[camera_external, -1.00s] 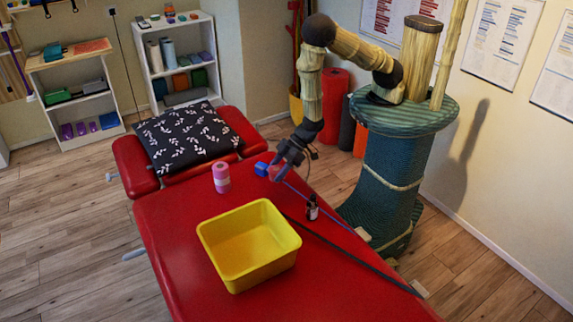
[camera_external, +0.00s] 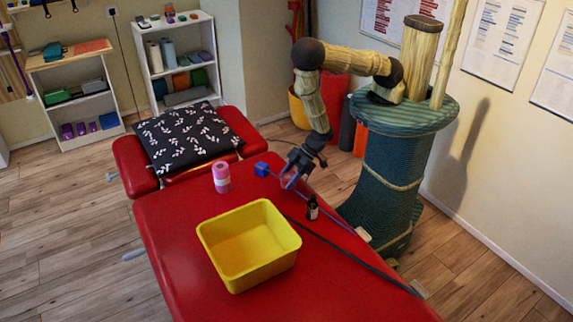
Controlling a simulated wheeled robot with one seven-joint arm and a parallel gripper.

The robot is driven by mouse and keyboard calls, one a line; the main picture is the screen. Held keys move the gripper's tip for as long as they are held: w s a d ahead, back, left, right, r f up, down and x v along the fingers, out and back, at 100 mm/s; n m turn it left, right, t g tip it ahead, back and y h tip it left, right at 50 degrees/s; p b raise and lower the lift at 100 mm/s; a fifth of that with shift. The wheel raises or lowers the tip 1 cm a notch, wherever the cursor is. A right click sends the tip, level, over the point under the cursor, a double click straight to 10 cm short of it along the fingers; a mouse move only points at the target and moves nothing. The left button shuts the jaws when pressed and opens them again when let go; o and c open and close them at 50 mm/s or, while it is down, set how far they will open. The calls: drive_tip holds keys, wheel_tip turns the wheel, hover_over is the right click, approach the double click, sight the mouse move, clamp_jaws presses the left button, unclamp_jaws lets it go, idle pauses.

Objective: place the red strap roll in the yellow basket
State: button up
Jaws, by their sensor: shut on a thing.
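My gripper (camera_external: 291,180) is low over the right side of the red treatment table, near its far half. It is shut on a small reddish roll (camera_external: 287,182), which looks like the red strap roll. The fingers partly hide the roll, and its red blends with the table top. I cannot tell whether it is clear of the surface. The yellow basket (camera_external: 233,277) stands on the table in front and to the left of my gripper. It is open at the top and its inside looks empty.
A pink roll with a white band (camera_external: 221,178) stands left of my gripper. A blue block (camera_external: 262,169) lies near it, and a small dark bottle (camera_external: 312,208) stands to its right. A dark strap (camera_external: 350,259) runs along the table's right side. A patterned pillow (camera_external: 188,136) lies at the far end.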

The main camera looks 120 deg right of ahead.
sight(288, 177)
drive_tip(key=shift+r, duration=0.1)
idle(0.3)
wheel_tip(288, 177, up, 14)
drive_tip(key=w+a+f+n+y+b, duration=0.1)
drive_tip(key=w+a+n+y+b, duration=0.2)
drive_tip(key=w+a, duration=0.75)
drive_tip(key=w+a+n+y+b, duration=0.1)
drive_tip(key=w+a+n+b, duration=0.3)
drive_tip(key=w+a, duration=0.65)
drive_tip(key=shift+g, duration=0.4)
drive_tip(key=shift+w+d+f, duration=0.4)
drive_tip(key=shift+f, duration=0.35)
drive_tip(key=shift+w+d+f, duration=0.45)
drive_tip(key=shift+f, duration=0.3)
drive_tip(key=shift+w+d+f, duration=0.4)
drive_tip(key=shift+f, duration=0.35)
drive_tip(key=shift+f, duration=0.1)
wheel_tip(288, 177, down, 6)
drive_tip(key=shift+f, duration=0.1)
